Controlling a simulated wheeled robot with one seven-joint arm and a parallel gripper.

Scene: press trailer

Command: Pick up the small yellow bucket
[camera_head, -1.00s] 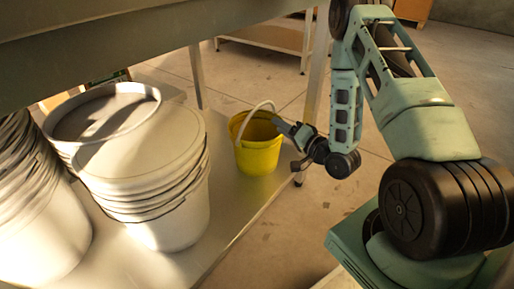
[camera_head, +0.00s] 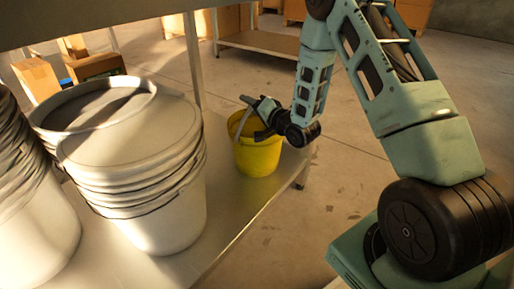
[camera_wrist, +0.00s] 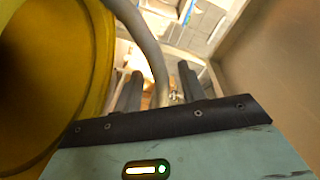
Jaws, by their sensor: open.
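The small yellow bucket (camera_head: 258,155) stands upright on the low metal shelf (camera_head: 232,210), near its right edge. Its pale handle (camera_head: 244,116) is raised. My gripper (camera_head: 252,116) is at the bucket's rim, beside the handle. In the wrist view the bucket (camera_wrist: 95,50) fills the left side, with its open mouth facing the camera. The handle (camera_wrist: 150,45) arcs down between the two dark fingers of my gripper (camera_wrist: 158,92). The fingers are apart on either side of it. Whether they touch the handle cannot be told.
Stacks of large white buckets (camera_head: 160,215) stand left of the yellow bucket on the shelf. A tabletop (camera_head: 90,22) hangs above, with a metal leg (camera_head: 195,62) behind. Cardboard boxes (camera_head: 38,78) lie at back left. The floor (camera_head: 345,190) to the right is open.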

